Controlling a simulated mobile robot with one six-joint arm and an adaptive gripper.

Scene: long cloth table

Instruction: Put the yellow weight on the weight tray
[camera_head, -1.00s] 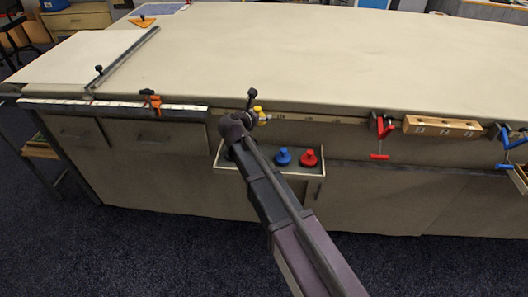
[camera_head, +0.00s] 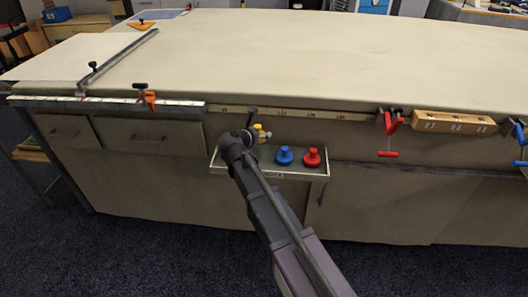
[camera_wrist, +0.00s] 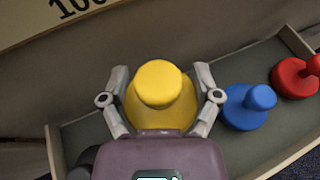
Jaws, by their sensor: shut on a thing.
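The yellow weight (camera_wrist: 160,85) is between the two fingers of my gripper (camera_wrist: 161,98) in the wrist view, and the fingers are shut on its sides. In the head view the yellow weight (camera_head: 262,133) shows just beyond the end of my arm, partly hidden by my gripper (camera_head: 256,139). The weight tray (camera_head: 300,176) is a shallow tray on the table's front side; its grey floor also shows in the wrist view (camera_wrist: 92,135). The yellow weight appears over the left part of the tray. I cannot tell whether it touches the tray floor.
A blue weight (camera_head: 284,156) and a red weight (camera_head: 312,158) stand in the tray to the right of the yellow one. A ruler strip (camera_head: 290,114) runs along the table edge above the tray. Red clamps (camera_head: 389,135) hang farther right.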

